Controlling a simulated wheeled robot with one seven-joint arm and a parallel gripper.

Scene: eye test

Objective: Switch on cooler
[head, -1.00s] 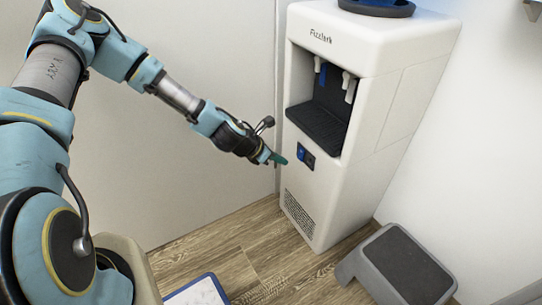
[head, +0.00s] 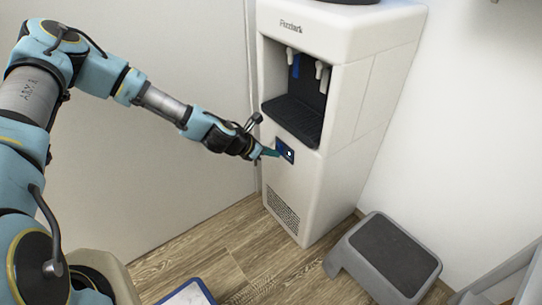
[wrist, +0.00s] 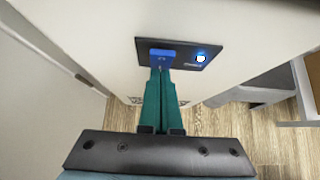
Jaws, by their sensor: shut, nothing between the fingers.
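The white water cooler (head: 352,130) stands upright against the wall in the head view. Its dark switch panel (head: 288,157) is on the front below the drip tray. In the wrist view, the panel (wrist: 184,66) holds a blue rocker switch (wrist: 161,53) at left and a round light glowing white-blue (wrist: 201,58) at right. My gripper (head: 274,152) is shut and empty. Its teal fingers (wrist: 160,72) are together, with the tips at the lower edge of the blue switch. They seem to touch it and hide part of it.
The cooler has a black drip tray (head: 293,121) and taps (head: 320,71) above the panel, and a vent grille (head: 283,210) below. A grey step stool (head: 395,250) stands to the right. A blue-edged flat item (head: 190,294) lies on the wood floor. A plain wall (head: 190,180) is at left.

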